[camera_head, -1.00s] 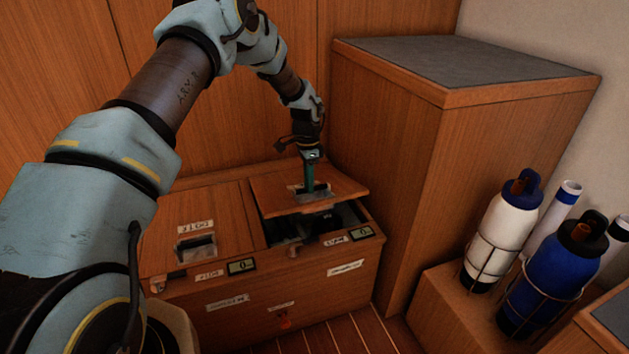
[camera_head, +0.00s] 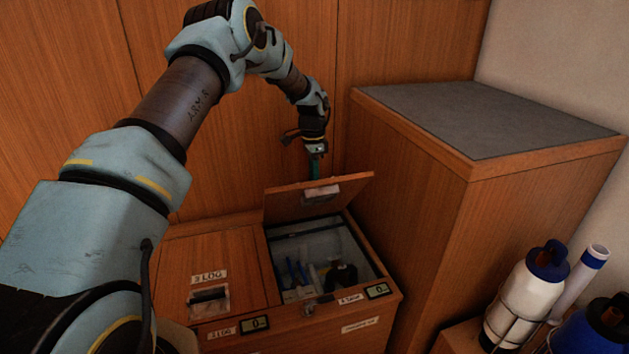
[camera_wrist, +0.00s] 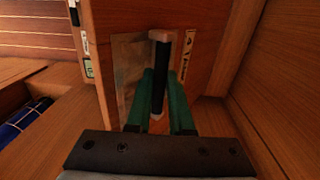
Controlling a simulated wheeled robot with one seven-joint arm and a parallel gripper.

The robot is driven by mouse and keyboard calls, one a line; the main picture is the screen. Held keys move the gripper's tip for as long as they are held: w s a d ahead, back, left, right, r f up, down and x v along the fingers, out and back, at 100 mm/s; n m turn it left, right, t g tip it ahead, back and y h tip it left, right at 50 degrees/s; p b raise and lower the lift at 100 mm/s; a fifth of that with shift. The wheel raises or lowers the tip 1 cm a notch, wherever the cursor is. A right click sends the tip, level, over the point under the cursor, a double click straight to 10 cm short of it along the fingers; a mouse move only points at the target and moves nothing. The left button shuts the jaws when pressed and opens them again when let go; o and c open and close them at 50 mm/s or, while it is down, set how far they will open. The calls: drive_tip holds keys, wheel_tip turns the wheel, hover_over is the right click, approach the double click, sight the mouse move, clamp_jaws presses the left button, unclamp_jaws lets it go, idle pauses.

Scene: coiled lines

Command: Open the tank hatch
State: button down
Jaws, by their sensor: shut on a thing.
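The wooden hatch (camera_head: 318,194) on the right half of the chest is raised and tilted up. In the wrist view my green fingers (camera_wrist: 160,103) are closed around the dark bar handle (camera_wrist: 159,75), which stands out from a metal plate (camera_wrist: 130,75) on the hatch. The hatch label (camera_wrist: 188,54) shows beside the handle.
A second, closed hatch (camera_head: 211,267) lies flat on the left of the chest. A tall grey-topped cabinet (camera_head: 480,115) stands close on the right. White and blue bottles (camera_head: 525,300) stand at the lower right. Wood panels (camera_head: 400,40) close off the back.

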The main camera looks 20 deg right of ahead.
drive_tip(key=shift+w+a+f, duration=0.3)
drive_tip(key=shift+a+f, duration=0.15)
drive_tip(key=shift+f, duration=0.05)
drive_tip(key=c, duration=1.1)
unclamp_jaws()
drive_tip(key=shift+w+f, duration=0.1)
drive_tip(key=shift+o, duration=1.4)
drive_tip(key=shift+s+d+r, duration=0.2)
drive_tip(key=shift+d+r, duration=0.05)
wheel_tip(320, 180, up, 11)
drive_tip(key=shift+w, duration=0.3)
drive_tip(key=shift+f, duration=0.1)
drive_tip(key=shift+w, duration=0.1)
